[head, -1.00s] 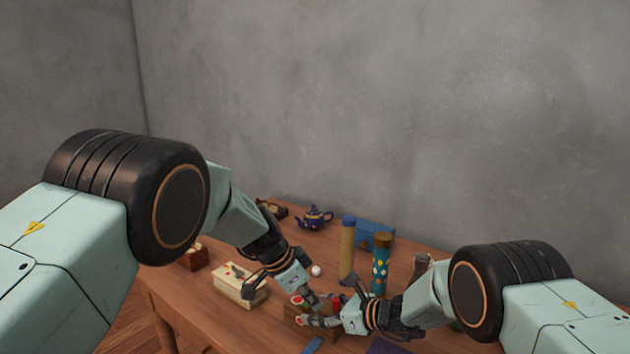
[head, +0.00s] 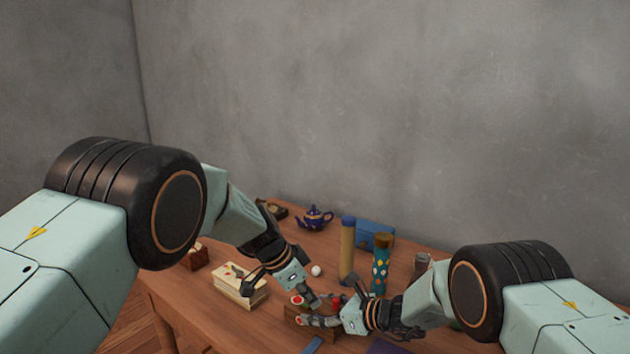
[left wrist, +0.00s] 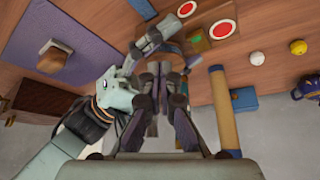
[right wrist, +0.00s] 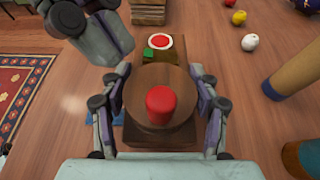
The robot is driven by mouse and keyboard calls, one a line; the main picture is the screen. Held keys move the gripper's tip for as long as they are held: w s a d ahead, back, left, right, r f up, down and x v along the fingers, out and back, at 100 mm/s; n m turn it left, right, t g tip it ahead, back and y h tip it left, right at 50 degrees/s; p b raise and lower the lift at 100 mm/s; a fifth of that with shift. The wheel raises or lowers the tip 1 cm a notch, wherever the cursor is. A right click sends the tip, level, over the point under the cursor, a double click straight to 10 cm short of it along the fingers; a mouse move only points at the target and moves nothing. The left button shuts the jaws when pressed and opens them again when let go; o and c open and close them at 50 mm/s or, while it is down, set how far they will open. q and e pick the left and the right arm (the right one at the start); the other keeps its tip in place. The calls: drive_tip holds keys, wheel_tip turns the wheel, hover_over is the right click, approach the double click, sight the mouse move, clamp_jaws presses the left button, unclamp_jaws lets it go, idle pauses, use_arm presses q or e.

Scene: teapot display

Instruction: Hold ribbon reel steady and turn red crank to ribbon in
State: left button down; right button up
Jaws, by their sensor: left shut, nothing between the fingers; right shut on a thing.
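The ribbon reel shows in the right wrist view as a round wooden drum (right wrist: 184,90) on a wooden base, with a red knob (right wrist: 160,103) standing on top, apparently the crank. My right gripper (head: 312,321) is shut on the reel, with one finger on each side of the drum in the right wrist view. My left gripper (head: 316,303) is shut and empty, close to the reel. In the right wrist view it is at the upper left, apart from the red knob. In the head view my grippers largely hide the reel. I cannot make out any ribbon for sure.
A red-and-white disc (right wrist: 159,41) lies beyond the drum. A tan tube with a blue cap (head: 347,255) and a teal patterned tube (head: 380,268) stand close behind my right gripper. A cream box (head: 240,290), a blue teapot (head: 314,217) and a blue box (head: 375,232) are farther off.

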use_arm(q)
drive_tip(key=shift+w+a, duration=0.25)
drive_tip(key=shift+w, duration=0.25)
drive_tip(key=shift+w, duration=0.3)
drive_tip(key=shift+w, duration=0.15)
drive_tip(key=shift+a, duration=0.15)
idle(0.3)
drive_tip(key=shift+a+r, duration=0.1)
drive_tip(key=shift+a, duration=0.2)
drive_tip(key=shift+r, duration=2.95)
